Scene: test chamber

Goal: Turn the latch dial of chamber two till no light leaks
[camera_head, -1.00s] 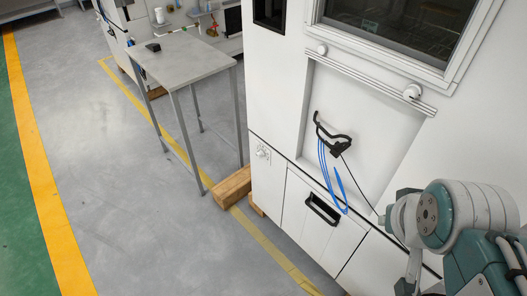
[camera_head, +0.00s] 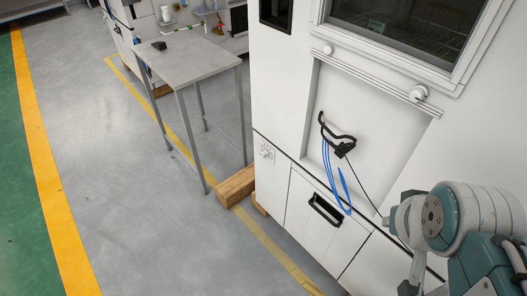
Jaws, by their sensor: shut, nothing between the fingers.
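A large white test chamber (camera_head: 284,94) fills the right half of the view, with a dark window (camera_head: 400,28) at its top. A small round dial (camera_head: 266,153) sits on the left lower front panel. Two round white knobs, a left one (camera_head: 328,50) and a right one (camera_head: 418,93), sit on a metal rail below the window. I cannot tell which of these is the latch dial, or which chamber this is. No light leak is visible. My arm shows at the lower right; my gripper is out of view.
A black handle with blue cables (camera_head: 338,145) hangs on the recessed panel. A lower door has a black pull (camera_head: 325,210). A grey table (camera_head: 185,58) stands left of the chamber, with a wooden block (camera_head: 236,186) on the floor between. The grey floor at left is clear.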

